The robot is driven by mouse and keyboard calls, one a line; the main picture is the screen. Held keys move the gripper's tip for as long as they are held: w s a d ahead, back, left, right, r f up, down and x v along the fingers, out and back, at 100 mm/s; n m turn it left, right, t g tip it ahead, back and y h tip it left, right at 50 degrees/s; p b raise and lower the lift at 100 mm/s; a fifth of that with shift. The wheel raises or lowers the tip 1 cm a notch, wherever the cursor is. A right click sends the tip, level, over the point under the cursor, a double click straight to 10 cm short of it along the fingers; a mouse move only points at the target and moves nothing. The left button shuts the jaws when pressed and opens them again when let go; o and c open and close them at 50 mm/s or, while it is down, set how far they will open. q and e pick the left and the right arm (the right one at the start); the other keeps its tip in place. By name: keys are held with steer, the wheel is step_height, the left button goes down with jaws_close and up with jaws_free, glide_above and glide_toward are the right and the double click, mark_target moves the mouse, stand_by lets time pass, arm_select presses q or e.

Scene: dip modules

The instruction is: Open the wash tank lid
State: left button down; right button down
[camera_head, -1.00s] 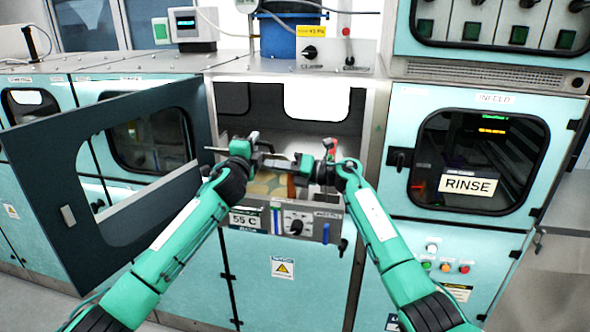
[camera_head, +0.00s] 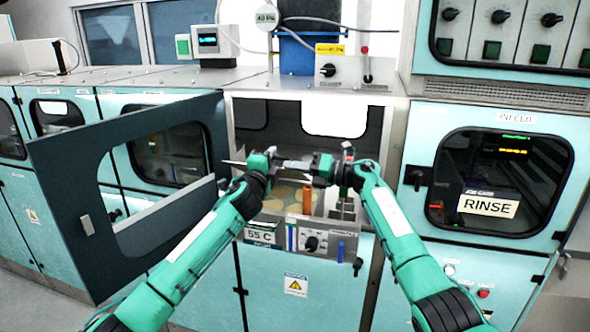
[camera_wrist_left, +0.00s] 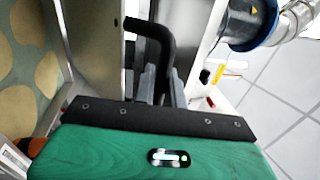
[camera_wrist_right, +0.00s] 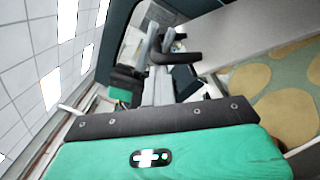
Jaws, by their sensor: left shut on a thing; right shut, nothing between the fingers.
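The wash tank (camera_head: 268,232) has a "55 C" label on its front; tan round shapes show inside it in the head view. A black curved handle shows in the left wrist view (camera_wrist_left: 150,30) and the right wrist view (camera_wrist_right: 180,57). My left gripper (camera_head: 283,160) is above the tank opening, shut on the black handle. My right gripper (camera_head: 318,166) is close to its right, shut and empty, its fingers near the handle. A flat grey panel beside the handle (camera_wrist_right: 265,35) may be the lid; its tilt is hard to tell.
A dark door (camera_head: 70,190) stands swung open left of the tank. An orange upright object (camera_head: 307,198) is in the opening below my grippers. A RINSE cabinet (camera_head: 470,250) stands to the right. A control box (camera_head: 345,68) sits above the opening.

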arm_select(q)
steer(key=shift+s+f, duration=0.1)
steer(key=shift+f, duration=0.15)
arm_select(e)
steer(key=shift+w+d+r, duration=0.3)
steer(key=shift+r, duration=0.3)
arm_select(q)
steer(key=c, duration=1.8)
jaws_free()
steer(key=shift+a, duration=0.15)
arm_select(e)
steer(key=shift+s+a, duration=0.15)
arm_select(q)
steer(key=shift+s, duration=0.15)
